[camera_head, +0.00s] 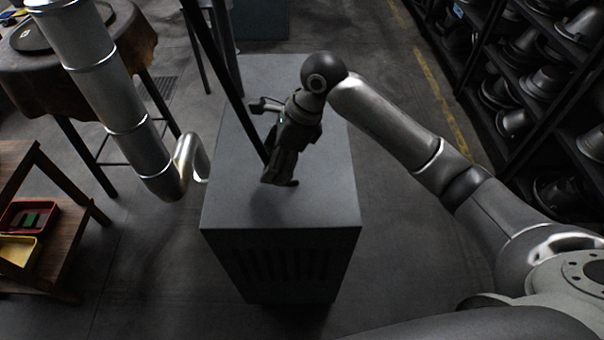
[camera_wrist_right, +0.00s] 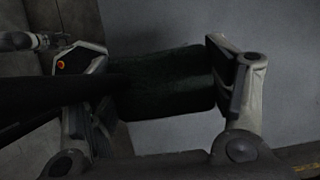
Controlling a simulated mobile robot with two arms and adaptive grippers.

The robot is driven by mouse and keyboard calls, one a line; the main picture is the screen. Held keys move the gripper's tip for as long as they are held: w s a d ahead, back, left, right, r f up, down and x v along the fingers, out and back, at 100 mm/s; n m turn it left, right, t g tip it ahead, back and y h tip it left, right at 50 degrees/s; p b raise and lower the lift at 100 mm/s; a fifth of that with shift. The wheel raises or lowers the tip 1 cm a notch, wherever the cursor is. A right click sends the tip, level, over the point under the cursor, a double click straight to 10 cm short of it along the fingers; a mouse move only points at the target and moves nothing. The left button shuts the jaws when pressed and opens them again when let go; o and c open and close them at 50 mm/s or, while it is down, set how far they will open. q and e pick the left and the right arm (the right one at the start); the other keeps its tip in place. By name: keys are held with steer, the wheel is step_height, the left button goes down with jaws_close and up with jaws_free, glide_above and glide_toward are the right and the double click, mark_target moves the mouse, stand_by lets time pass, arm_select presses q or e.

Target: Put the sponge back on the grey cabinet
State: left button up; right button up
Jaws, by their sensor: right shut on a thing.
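The grey cabinet (camera_head: 330,205) stands in the middle of the head view with a flat, mostly bare top. My right gripper (camera_head: 280,181) points down over the cabinet top, close to its surface. In the right wrist view my right gripper (camera_wrist_right: 165,82) is shut on the dark sponge (camera_wrist_right: 172,88), which spans the space between its fingers. The grey surface of the cabinet (camera_wrist_right: 275,25) shows behind it. I cannot tell whether the sponge touches the top. In the head view the gripper hides the sponge. My left gripper is not in view.
A thin black pole (camera_head: 222,55) slants down beside my right gripper, and a dark bar crosses the wrist view. A shiny metal pipe (camera_head: 125,110) hangs at left. A wooden stand (camera_head: 60,185) holds red and yellow trays. Shelves of hat moulds (camera_head: 515,85) line the right.

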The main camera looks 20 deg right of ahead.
steer(key=p, duration=0.1)
glide_above(297, 186)
steer(key=f, duration=0.5)
steer(key=shift+s+d+f, duration=0.2)
steer(key=shift+s, duration=0.05)
steer(key=f, duration=0.2)
steer(key=f+p, duration=0.1)
steer(key=f, duration=0.1)
steer(key=shift+d, duration=0.4)
steer(key=shift+f, duration=0.15)
steer(key=o, duration=0.9)
